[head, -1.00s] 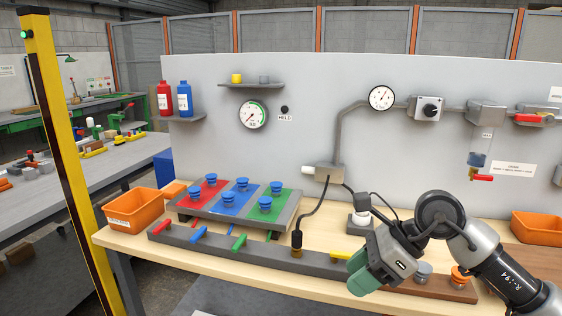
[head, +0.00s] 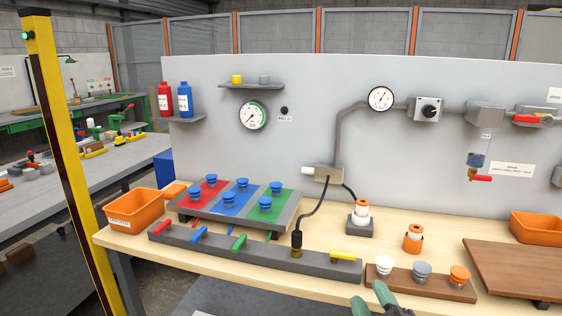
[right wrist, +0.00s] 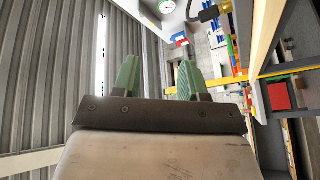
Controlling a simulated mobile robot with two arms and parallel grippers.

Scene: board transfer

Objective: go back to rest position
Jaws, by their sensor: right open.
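My right gripper (head: 372,305) shows only as green fingertips at the bottom edge of the head view, in front of the workbench (head: 330,287). In the right wrist view its two green fingers (right wrist: 158,78) stand apart with nothing between them. Beyond the fingertips in that view are the wall and ceiling area, tilted on their side. My left gripper is in neither view.
A brown strip (head: 440,287) with white, grey and orange knobs lies nearest my right gripper. A brown board (head: 515,265) lies to its right. An orange bin (head: 535,228) is at right.

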